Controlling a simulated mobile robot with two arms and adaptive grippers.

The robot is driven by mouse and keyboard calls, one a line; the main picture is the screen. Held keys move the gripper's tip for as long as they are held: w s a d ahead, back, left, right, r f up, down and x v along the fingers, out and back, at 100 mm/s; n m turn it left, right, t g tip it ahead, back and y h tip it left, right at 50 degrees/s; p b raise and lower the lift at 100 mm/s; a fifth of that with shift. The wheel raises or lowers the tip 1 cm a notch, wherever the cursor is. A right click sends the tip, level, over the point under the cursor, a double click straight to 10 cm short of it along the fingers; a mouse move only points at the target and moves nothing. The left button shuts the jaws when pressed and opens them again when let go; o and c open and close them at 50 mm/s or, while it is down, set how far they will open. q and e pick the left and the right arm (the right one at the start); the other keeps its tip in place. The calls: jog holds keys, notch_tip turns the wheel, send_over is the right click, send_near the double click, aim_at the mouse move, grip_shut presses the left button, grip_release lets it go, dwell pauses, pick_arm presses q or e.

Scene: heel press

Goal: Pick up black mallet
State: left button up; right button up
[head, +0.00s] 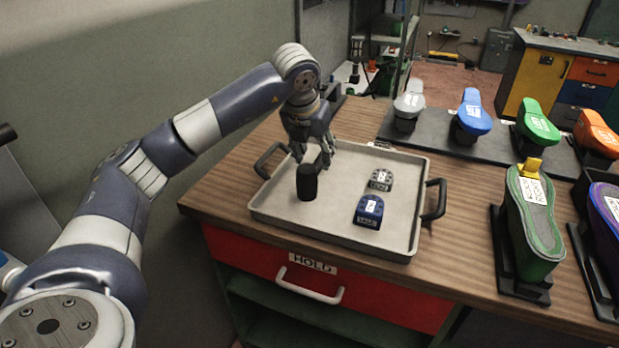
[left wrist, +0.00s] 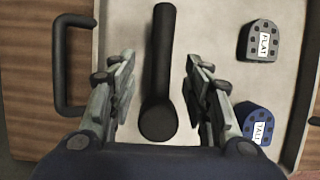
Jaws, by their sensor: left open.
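The black mallet (head: 307,183) is in the grey tray (head: 340,234), near its left side. In the left wrist view the mallet (left wrist: 163,62) shows from above, with its long handle toward the top and its round end toward the bottom. My left gripper (head: 313,157) is over the tray, just behind and above the mallet in the head view. In the left wrist view the open fingers (left wrist: 160,75) are on either side of the mallet, with a gap on both sides. My right gripper is not in view.
A grey heel block marked FLAT (head: 380,180) and a blue one marked TALL (head: 369,211) lie in the tray, right of the mallet. The tray has black handles (head: 434,200) on the wooden bench (head: 470,225). Shoe forms, including a green one (head: 533,222), stand at the right.

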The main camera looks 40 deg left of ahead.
pick_arm(q)
jog(key=x, duration=0.5)
jog(key=shift+s+d+p, duration=0.1)
jog(key=shift+d+p, duration=0.05)
jog(key=shift+p, duration=0.25)
grip_shut()
jog(key=shift+r, duration=0.1)
jog(key=shift+r+p, duration=1.2)
jog(key=shift+r, duration=0.55)
jog(key=s+d, duration=0.2)
jog(key=d, duration=0.2)
jog(key=s+d+r, duration=0.1)
jog(key=s+d, duration=0.1)
jog(key=d, duration=0.3)
jog(key=s+d, duration=0.2)
jog(key=d, duration=0.3)
jog(key=shift+s+d+r, duration=0.2)
jog(key=shift+s, duration=0.05)
jog(key=shift+s+d, duration=0.1)
jog(key=shift+d, duration=0.05)
